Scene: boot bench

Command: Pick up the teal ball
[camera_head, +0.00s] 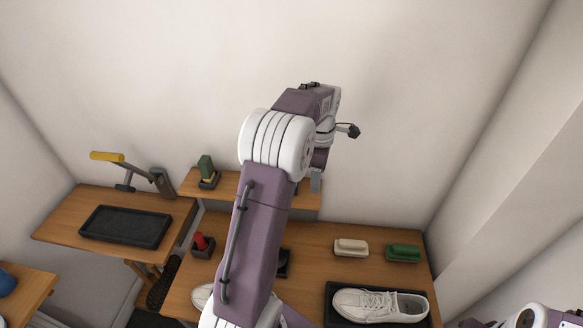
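A blue rounded thing (7,283) sits on the small wooden table at the left edge, cut off by the frame. It may be the teal ball, but its full shape does not show; no other ball is visible. My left arm rises through the middle of the view, and its gripper (316,180) points down in front of the back shelf, far to the right of the blue thing. Only a grey finger shows, so its opening is unclear. Part of my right arm shows at the bottom right corner; its gripper is out of view.
The main bench (345,285) holds a white shoe (375,305) on a black tray, a cream brush (351,247) and a green brush (403,252). A side table bears an empty black tray (126,226) and a yellow-handled tool (107,157). My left arm hides the bench's middle.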

